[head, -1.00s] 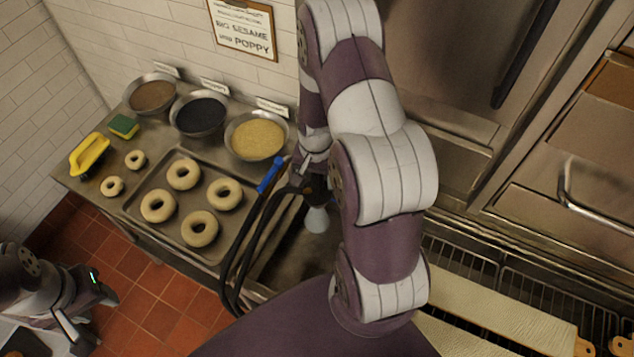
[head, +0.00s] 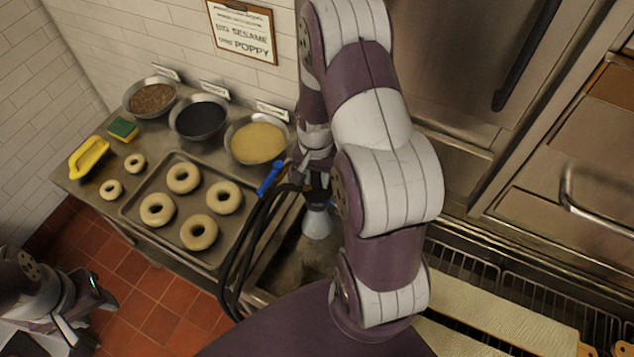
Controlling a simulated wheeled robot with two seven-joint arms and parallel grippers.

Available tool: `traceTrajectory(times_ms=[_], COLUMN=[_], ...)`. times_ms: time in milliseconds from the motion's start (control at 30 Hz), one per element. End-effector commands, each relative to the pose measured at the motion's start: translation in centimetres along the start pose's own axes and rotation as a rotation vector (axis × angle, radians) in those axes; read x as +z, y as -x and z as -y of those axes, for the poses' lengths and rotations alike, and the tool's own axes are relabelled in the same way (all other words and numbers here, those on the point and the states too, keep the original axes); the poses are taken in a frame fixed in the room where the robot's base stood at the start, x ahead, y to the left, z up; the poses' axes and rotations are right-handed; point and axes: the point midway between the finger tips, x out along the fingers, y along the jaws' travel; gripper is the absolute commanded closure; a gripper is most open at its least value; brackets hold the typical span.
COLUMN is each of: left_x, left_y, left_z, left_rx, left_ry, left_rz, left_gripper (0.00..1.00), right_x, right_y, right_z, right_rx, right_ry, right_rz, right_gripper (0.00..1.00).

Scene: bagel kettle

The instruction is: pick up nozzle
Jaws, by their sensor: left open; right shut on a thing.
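The nozzle (head: 318,222) has a pale grey bell-shaped head, a dark body and a blue lever (head: 270,178). A black hose (head: 256,243) loops down from it on the left. My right gripper (head: 314,182) is shut on the nozzle, with the head pointing down over the grey metal basin area. My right arm hides part of the fingers and the nozzle's right side. My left gripper (head: 78,325) is at the lower left above the red tile floor, open and far from the nozzle.
A tray (head: 150,185) with several bagels lies left of the nozzle. Behind it stand bowls of brown (head: 150,98), black (head: 199,118) and yellow (head: 257,142) toppings. A rack with boards (head: 500,308) is at right.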

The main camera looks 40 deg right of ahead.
Motion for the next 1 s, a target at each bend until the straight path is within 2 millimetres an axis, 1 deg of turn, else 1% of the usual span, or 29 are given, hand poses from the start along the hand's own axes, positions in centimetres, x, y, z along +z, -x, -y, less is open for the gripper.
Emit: traceTrajectory(times_ms=[33,100,400,500,667,800,900,1000], left_x=[0.1,0.1,0.3,0.3,0.3,0.2,0.1,0.1], left_y=[-0.6,-1.0,-2.5,-2.8,-2.9,-1.7,-0.9,-1.1], left_z=[0.0,0.0,0.0,0.0,0.0,0.0,0.0,0.0], left_rx=[0.000,0.000,0.000,0.000,0.000,0.000,0.000,0.000], left_ry=[0.000,0.000,0.000,0.000,0.000,0.000,0.000,0.000], left_rz=[0.000,0.000,0.000,0.000,0.000,0.000,0.000,0.000], left_gripper=[0.57,0.57,0.57,0.57,0.57,0.57,0.57,0.57], right_x=[-0.2,-0.2,-0.1,-0.1,-0.1,0.0,0.0,0.0], right_y=[0.9,2.6,10.0,12.2,14.8,16.8,17.5,17.4], right_z=[0.1,0.1,-0.1,-0.1,-0.1,-0.2,-0.2,-0.2], right_rx=[-0.004,-0.004,-0.004,-0.003,-0.002,-0.001,-0.001,0.000], right_ry=[0.000,0.000,-0.001,-0.001,-0.001,-0.001,-0.001,-0.001], right_rz=[-0.007,-0.008,-0.006,-0.005,-0.002,-0.001,-0.001,0.000], right_gripper=[1.00,1.00,1.00,1.00,1.00,1.00,1.00,1.00])
